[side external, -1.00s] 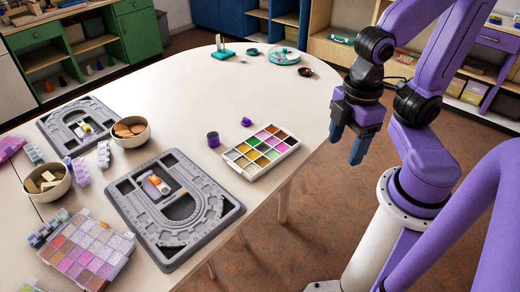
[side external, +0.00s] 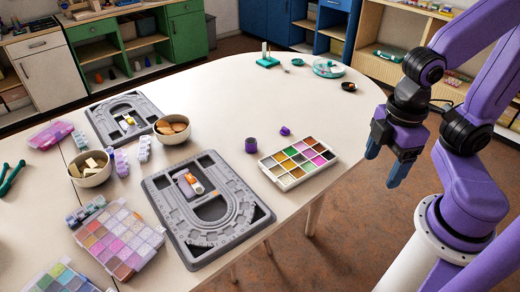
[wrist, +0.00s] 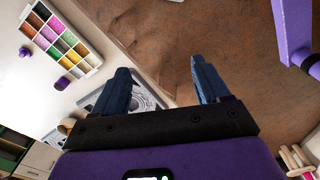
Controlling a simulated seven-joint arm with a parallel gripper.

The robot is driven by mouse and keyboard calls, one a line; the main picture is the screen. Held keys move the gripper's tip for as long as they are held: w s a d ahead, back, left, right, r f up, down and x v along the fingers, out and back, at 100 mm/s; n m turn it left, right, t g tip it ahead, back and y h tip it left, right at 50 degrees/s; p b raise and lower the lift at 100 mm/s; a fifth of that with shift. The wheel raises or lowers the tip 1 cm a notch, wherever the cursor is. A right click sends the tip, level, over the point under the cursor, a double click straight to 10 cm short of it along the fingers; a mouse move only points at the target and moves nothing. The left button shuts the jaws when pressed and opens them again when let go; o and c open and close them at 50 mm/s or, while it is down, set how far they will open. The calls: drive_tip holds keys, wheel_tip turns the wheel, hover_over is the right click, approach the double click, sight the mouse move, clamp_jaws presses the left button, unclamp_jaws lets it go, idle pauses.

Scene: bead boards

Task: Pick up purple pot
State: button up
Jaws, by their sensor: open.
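A purple pot (side external: 251,145) stands upright on the white table, left of the bead tray. It also shows in the wrist view (wrist: 63,83), at the left. A smaller purple piece (side external: 285,130) lies behind it to the right; I cannot tell if it is a lid or another pot. It also shows in the wrist view (wrist: 25,51). My gripper (side external: 384,163) is open and empty, with blue fingers pointing down. It hangs beyond the table's right edge, well to the right of the pot. In the wrist view my gripper (wrist: 160,72) is over the brown floor.
A tray of coloured beads (side external: 272,175) lies between the pot and the table's right edge. A grey bead board (side external: 165,215) is nearer, with bowls (side external: 90,180) and bead boxes to the left. A small dark dish (side external: 349,87) stands at the back.

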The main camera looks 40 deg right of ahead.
sight(249, 148)
drive_tip(key=w+a+f+n+t+h, duration=0.15)
drive_tip(key=w+a, duration=0.25)
drive_tip(key=w, duration=0.5)
drive_tip(key=w+a+f+n+h, duration=0.2)
drive_tip(key=w+a+f+h, duration=0.1)
drive_tip(key=w, duration=0.5)
drive_tip(key=w+a+f+n+t+h, duration=0.15)
drive_tip(key=w+a, duration=0.25)
drive_tip(key=w, duration=0.5)
drive_tip(key=w+f+n+t+h, duration=0.1)
drive_tip(key=w+f+h, duration=0.1)
drive_tip(key=w+f, duration=0.2)
drive_tip(key=w+f+n+h, duration=0.2)
drive_tip(key=w+f, duration=0.3)
drive_tip(key=f, duration=0.2)
drive_tip(key=w+f+n+t+h, duration=0.1)
drive_tip(key=w+f+n+h, duration=0.1)
drive_tip(key=w+f, duration=0.3)
drive_tip(key=shift+w+f+t, duration=0.25)
drive_tip(key=shift+f+t, duration=0.05)
drive_tip(key=shift+f, duration=0.45)
drive_tip(key=shift+w+d+f, duration=0.2)
drive_tip(key=shift+d+f, duration=0.2)
drive_tip(key=x, duration=1.7)
drive_tip(key=shift+w+d+r, duration=0.1)
drive_tip(key=shift+r, duration=0.3)
drive_tip(key=c, duration=1.1)
